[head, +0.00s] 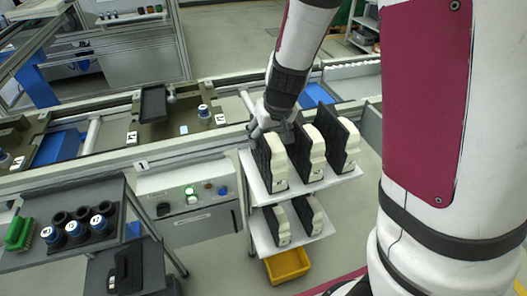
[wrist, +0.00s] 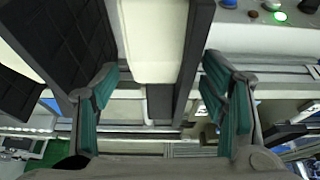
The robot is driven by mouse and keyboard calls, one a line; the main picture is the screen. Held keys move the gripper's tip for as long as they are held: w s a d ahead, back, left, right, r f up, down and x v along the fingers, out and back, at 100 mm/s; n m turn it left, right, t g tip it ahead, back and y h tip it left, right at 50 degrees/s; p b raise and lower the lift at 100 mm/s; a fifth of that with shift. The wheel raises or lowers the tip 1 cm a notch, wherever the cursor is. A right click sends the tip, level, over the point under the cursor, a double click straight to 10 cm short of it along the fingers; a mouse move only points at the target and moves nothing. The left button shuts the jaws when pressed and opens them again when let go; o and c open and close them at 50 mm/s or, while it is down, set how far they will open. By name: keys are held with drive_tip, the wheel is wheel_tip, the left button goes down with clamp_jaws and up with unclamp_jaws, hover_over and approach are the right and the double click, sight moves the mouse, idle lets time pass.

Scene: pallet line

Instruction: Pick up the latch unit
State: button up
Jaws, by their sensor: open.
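Several latch units, each a black plate with a cream body, stand upright on a small two-level rack. The leftmost unit (head: 277,170) on the top level is under my gripper (head: 270,124). The middle unit (head: 316,152) and right unit (head: 350,146) stand beside it. In the wrist view, my gripper (wrist: 160,68) is open, its green-padded fingers apart. The cream body (wrist: 153,42) and black plate of the leftmost unit lie between the fingers, with no visible grip. A neighbouring black plate (wrist: 62,38) is close by the left finger. Exact finger depth is unclear.
The lower rack level (head: 262,243) holds more units above a yellow bin (head: 287,265). A control box (head: 188,196) with a lit green button is left of the rack. A cart with cylinders (head: 75,230) stands further left. The conveyor line (head: 110,158) runs behind.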

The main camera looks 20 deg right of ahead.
drive_tip(key=shift+b+x, duration=0.9)
drive_tip(key=shift+x, duration=1.75)
drive_tip(key=shift+w, duration=0.1)
drive_tip(key=shift+r, duration=0.1)
drive_tip(key=shift+c, duration=0.2)
drive_tip(key=c, duration=1.5)
drive_tip(key=shift+o, duration=0.2)
